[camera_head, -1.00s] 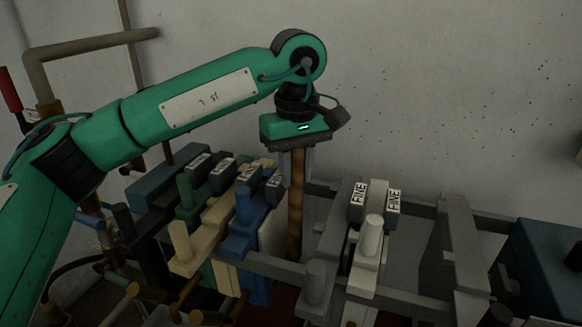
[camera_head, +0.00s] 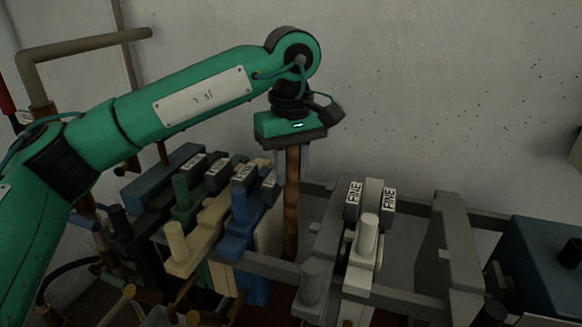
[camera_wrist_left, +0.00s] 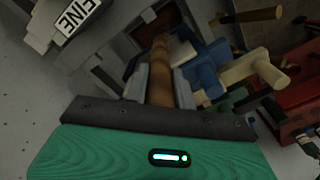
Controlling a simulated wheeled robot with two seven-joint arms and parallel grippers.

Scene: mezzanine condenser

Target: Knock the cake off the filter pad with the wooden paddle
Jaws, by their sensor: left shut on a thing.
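My left gripper (camera_head: 292,168) points down and is shut on the upper part of a brown wooden handle, which I take for the paddle (camera_head: 291,215). It hangs nearly upright in the gap between the blue plate (camera_head: 240,235) and the grey plate (camera_head: 322,240). The left wrist view shows the handle (camera_wrist_left: 160,65) between the fingers (camera_wrist_left: 160,88). The paddle's lower end is hidden. A cream panel (camera_head: 268,238) beside the blue plate may be the filter pad; I cannot tell whether it touches the paddle. I cannot make out the cake. My right gripper is not in view.
Several coloured plates, including a cream one (camera_head: 184,250), are packed left of the gap. Pale plates with FINE labels (camera_head: 354,192) stand to the right. A grey rail (camera_head: 410,300) crosses in front. A blue box (camera_head: 545,265) stands at far right, a wall behind.

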